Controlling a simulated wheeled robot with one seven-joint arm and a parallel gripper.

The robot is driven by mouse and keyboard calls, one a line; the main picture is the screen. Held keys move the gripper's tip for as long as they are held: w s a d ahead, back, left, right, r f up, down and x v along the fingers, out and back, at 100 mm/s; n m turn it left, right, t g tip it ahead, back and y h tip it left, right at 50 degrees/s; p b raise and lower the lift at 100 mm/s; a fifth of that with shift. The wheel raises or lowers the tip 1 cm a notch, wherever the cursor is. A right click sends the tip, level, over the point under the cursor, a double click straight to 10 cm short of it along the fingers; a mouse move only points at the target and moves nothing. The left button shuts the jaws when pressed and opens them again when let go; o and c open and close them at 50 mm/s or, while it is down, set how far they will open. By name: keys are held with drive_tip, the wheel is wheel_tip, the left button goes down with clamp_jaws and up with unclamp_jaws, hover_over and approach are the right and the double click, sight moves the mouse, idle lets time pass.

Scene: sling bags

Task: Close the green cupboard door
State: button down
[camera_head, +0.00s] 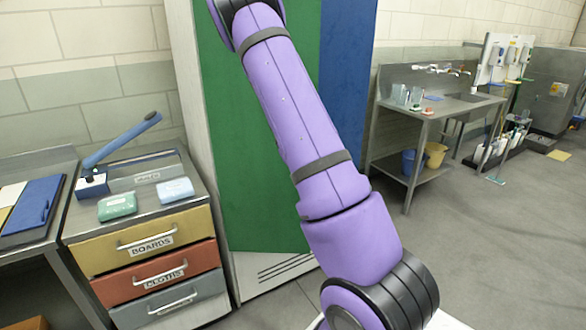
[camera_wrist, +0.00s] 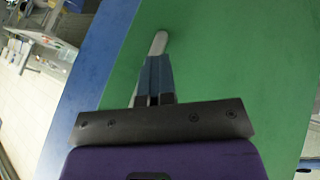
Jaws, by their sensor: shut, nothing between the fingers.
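The green cupboard door (camera_head: 250,170) stands upright in the middle of the head view, partly hidden by my purple arm. It also fills much of the wrist view (camera_wrist: 240,60), with a blue panel (camera_wrist: 90,70) along its left. I cannot tell whether the door is ajar. A light grey bar (camera_wrist: 158,44), which looks like the door's handle, shows just beyond my fingertips. My gripper (camera_wrist: 156,62) is shut and empty in front of the green face, close to the bar. I cannot tell whether it touches. The head view does not show my gripper.
A drawer unit (camera_head: 150,255) with yellow, red and grey drawers stands left of the cupboard. A blue-handled tool (camera_head: 120,140) and two soap-like blocks lie on top. A metal sink bench (camera_head: 430,115) stands at the right. Grey floor (camera_head: 500,240) is clear at the right.

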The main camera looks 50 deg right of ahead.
drive_tip(key=d, duration=0.1)
drive_tip(key=w+d+n, duration=0.1)
drive_tip(key=d, duration=0.1)
drive_tip(key=shift+w+t, duration=0.2)
drive_tip(key=shift+t, duration=0.2)
drive_tip(key=w+d+n+t+y, duration=0.3)
drive_tip(key=w+d+n, duration=0.6)
drive_tip(key=w, duration=0.4)
drive_tip(key=shift+d+r+y, duration=0.2)
drive_tip(key=shift+d+y, duration=0.6)
drive_tip(key=shift+d, duration=0.05)
